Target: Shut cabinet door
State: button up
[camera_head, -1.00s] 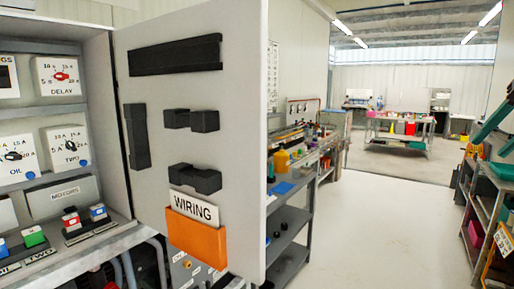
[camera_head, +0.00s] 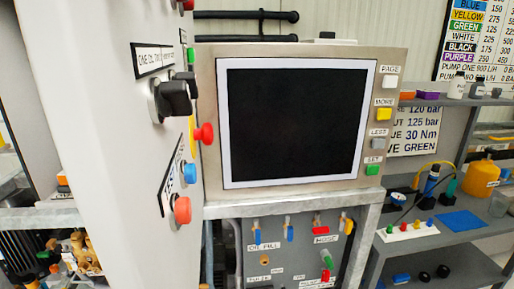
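A tall pale grey panel (camera_head: 95,110) fills the left of the view and is seen at a steep angle. It carries a black rotary handle (camera_head: 172,98), a white label, and red and blue round buttons. I cannot tell whether this panel is the cabinet door or another face of the cabinet. The cabinet's inside and the orange wiring pocket do not show now. My gripper is not in view.
Right of the panel a black screen (camera_head: 294,122) in a metal frame stands on a grey frame above a panel of small valves (camera_head: 285,250). Grey shelves (camera_head: 432,238) with bottles and a blue mat stand at the right. A colour chart (camera_head: 480,40) hangs behind.

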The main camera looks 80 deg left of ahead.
aim_at(99, 67)
jog(key=i+u, duration=0.15)
jog(key=u, duration=0.25)
jog(key=i+u, duration=0.15)
jog(key=u, duration=0.2)
jog(key=i+l+u, duration=0.15)
jog(key=u, duration=0.25)
jog(key=i+l+u, duration=0.1)
jog(key=u, duration=0.25)
jog(key=j+u, duration=0.15)
jog(key=u, duration=0.35)
jog(key=i+j+u, duration=0.1)
jog(key=u, duration=0.4)
jog(key=j+u, duration=0.1)
jog(key=u, duration=0.4)
jog(key=i+u, duration=0.15)
jog(key=u, duration=0.35)
jog(key=i+j+u, duration=0.1)
jog(key=u, duration=0.35)
jog(key=k+z, duration=0.4)
jog(key=k+l+z, duration=0.2)
jog(key=z, duration=0.25)
jog(key=k, duration=0.05)
